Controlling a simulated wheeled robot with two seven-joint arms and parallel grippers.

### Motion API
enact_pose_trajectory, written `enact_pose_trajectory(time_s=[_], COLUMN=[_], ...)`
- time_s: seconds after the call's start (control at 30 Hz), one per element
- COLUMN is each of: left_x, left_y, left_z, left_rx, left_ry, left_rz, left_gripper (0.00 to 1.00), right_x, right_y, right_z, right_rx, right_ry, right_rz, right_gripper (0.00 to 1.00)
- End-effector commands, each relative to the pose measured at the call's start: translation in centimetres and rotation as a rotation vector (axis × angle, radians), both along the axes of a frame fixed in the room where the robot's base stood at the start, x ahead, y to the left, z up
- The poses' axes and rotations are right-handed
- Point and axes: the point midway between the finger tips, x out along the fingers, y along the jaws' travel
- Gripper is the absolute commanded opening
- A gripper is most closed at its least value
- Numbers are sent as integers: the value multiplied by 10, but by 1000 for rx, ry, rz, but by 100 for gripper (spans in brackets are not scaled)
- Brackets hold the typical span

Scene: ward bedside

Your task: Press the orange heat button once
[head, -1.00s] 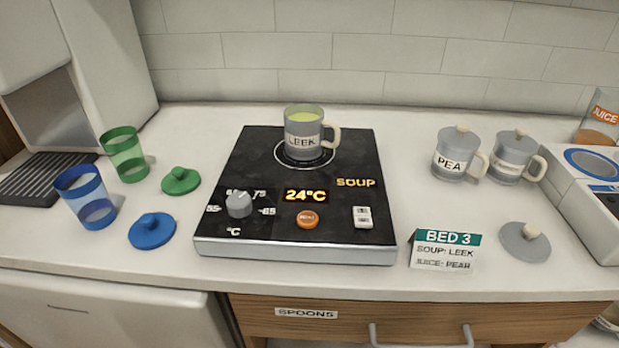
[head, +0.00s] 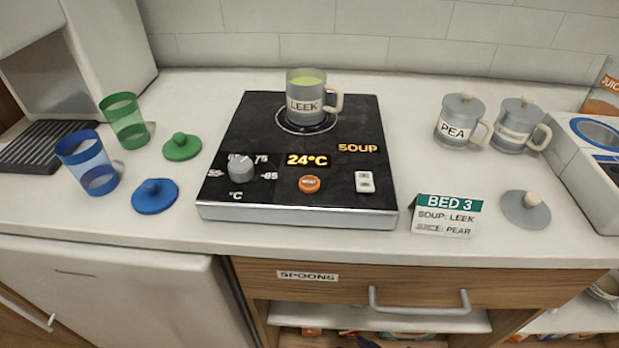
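The orange heat button (head: 309,184) is on the front panel of the black heating plate (head: 255,125), below the lit display (head: 307,160) that reads 24°C. A grey dial (head: 241,167) is left of the button and a white switch (head: 365,182) is right of it. A lit SOUP sign is above the switch. The mug labelled LEEK (head: 304,97), with green soup in it and no lid, stands on the plate's ring. Neither of my grippers shows in the head view.
Green (head: 125,121) and blue (head: 88,163) cups stand left, their lids beside them. Lidded mugs, one labelled PEA (head: 458,122), stand right. A BED 3 card (head: 446,215) and a grey lid (head: 526,209) lie near the front right. The spoons drawer (head: 350,287) is below.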

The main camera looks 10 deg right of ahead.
Motion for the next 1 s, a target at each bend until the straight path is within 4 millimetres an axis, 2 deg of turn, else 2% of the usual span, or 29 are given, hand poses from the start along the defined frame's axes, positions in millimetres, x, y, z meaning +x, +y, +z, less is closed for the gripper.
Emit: enact_pose_trajectory(time_s=[0.03, 0.17, 1.0], left_x=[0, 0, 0], left_y=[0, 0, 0], left_z=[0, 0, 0], left_rx=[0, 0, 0], left_ry=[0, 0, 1], left_rz=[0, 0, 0], left_gripper=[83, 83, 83], right_x=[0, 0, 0], right_y=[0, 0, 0], right_z=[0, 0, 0], right_rx=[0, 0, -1], right_ry=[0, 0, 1], right_rz=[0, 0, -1], right_gripper=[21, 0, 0])
